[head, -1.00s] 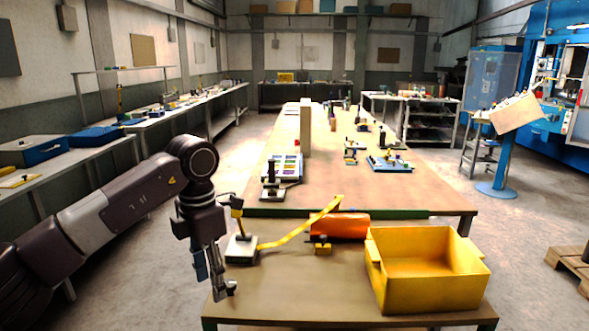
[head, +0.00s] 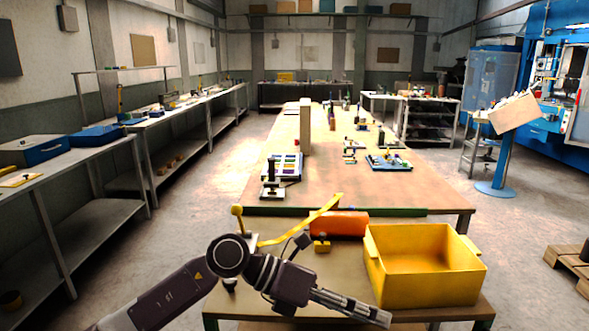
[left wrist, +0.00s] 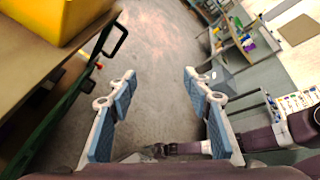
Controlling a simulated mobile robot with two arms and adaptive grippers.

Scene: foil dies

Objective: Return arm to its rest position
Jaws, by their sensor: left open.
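My left arm (head: 170,303) comes in from the lower left of the head view and bends at a round joint. My left gripper (head: 384,317) extends to the lower right, in front of the workbench's near edge and the yellow bin. In the left wrist view the left gripper (left wrist: 158,92) has its two blue-padded fingers spread wide with nothing between them. Grey floor shows behind the fingers. My right gripper is not in view.
The near workbench (head: 235,300) holds a yellow bin (head: 425,285), an orange roll (head: 340,223) and a yellow strip (head: 300,228). The arm partly hides a small device with a yellow knob (head: 238,220). A long table (head: 350,185) lies behind.

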